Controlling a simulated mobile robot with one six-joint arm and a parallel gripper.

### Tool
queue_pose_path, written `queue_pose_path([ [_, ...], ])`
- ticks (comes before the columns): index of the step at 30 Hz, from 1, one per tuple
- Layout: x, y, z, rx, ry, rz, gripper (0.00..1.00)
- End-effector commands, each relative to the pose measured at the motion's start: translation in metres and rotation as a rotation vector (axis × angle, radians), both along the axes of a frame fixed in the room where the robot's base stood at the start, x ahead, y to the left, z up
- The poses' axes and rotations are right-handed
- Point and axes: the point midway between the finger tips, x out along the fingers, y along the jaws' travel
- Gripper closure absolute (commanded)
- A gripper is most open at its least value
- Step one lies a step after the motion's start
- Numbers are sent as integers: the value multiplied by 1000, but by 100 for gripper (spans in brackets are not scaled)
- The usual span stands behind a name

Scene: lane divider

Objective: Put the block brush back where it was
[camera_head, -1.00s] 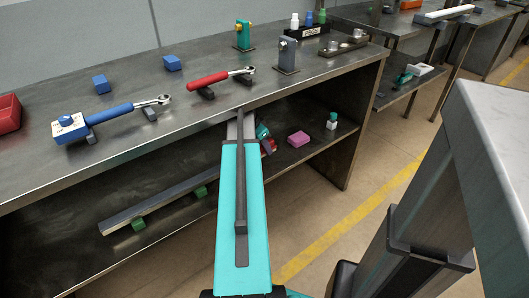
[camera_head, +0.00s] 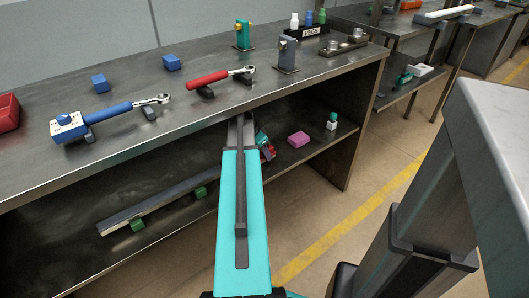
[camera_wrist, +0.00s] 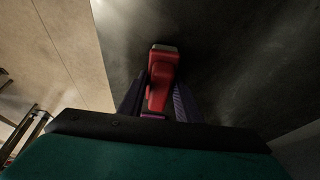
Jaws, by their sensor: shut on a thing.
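The block brush (camera_wrist: 160,72) is a red piece with a pale grey end, seen in the wrist view. My gripper (camera_wrist: 158,92) is shut on it, with one dark purple finger on each side. In the head view the red of the brush (camera_head: 268,153) shows just past the end of my teal arm, in front of the lower shelf (camera_head: 310,156). My arm hides part of the gripper there. I cannot tell whether the brush touches the shelf.
A pink block (camera_head: 299,139) and a small white bottle with a green cap (camera_head: 331,121) stand on the lower shelf to the right. A long metal bar (camera_head: 165,207) lies on green blocks to the left. The upper bench top (camera_head: 200,104) overhangs the shelf.

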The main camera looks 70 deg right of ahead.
Motion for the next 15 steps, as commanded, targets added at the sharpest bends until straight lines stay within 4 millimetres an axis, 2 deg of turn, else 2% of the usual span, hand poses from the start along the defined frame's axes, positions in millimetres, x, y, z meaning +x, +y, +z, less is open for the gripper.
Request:
queue_pose_path([
  [7,0,0,-3,0,0,0,90],
  [8,0,0,-3,0,0,0,66],
  [10,0,0,-2,0,0,0,54],
  [11,0,0,-2,0,0,0,51],
  [15,0,0,-2,0,0,0,51],
])
